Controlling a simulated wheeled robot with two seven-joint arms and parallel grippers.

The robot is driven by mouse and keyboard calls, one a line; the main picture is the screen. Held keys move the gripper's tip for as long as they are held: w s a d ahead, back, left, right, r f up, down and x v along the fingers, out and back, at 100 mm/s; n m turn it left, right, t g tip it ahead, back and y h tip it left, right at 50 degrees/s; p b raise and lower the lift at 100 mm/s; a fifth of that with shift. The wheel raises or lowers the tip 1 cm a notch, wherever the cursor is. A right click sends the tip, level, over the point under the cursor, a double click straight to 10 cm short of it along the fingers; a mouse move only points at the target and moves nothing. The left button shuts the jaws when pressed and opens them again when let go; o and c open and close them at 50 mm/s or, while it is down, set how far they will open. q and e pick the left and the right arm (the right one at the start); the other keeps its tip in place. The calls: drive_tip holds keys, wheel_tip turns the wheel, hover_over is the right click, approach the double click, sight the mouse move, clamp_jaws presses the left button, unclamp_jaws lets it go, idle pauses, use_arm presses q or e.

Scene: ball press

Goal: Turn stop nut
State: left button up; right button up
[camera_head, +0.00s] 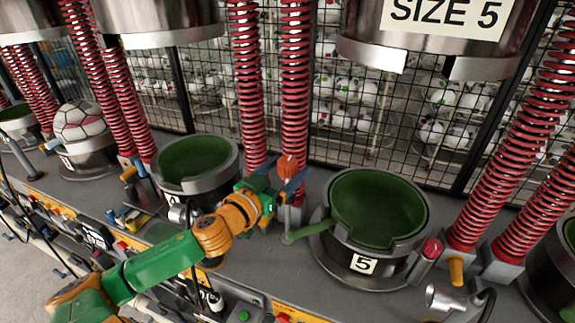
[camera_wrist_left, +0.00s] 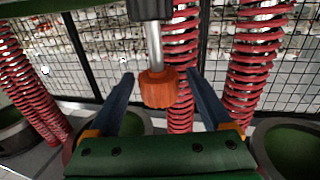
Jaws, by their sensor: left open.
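The stop nut (camera_head: 288,168) is a small orange-red knob between the number 4 and number 5 presses. In the left wrist view the orange nut (camera_wrist_left: 159,89) sits on the lower end of a grey metal rod (camera_wrist_left: 154,45). My left gripper (camera_head: 283,177) is open, with its two blue fingers reaching up to the nut. In the left wrist view my left gripper (camera_wrist_left: 160,77) has one finger on each side of the nut, with gaps visible between nut and fingers. My right gripper is in neither view.
The green-lined number 5 mould (camera_head: 380,208), with a green handle (camera_head: 305,233), stands right of the nut. Another green mould (camera_head: 195,160) stands left. Red springs (camera_head: 295,80) rise close behind the nut. A wire mesh fence (camera_head: 350,110) stands behind, with balls beyond it.

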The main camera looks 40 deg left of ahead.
use_arm(q)
drive_tip(key=shift+w+f, duration=0.1)
drive_tip(key=shift+w, duration=0.4)
drive_tip(key=shift+s, duration=0.4)
drive_tip(key=shift+s+r, duration=0.1)
drive_tip(key=shift+r, duration=0.1)
drive_tip(key=c, duration=0.3)
clamp_jaws()
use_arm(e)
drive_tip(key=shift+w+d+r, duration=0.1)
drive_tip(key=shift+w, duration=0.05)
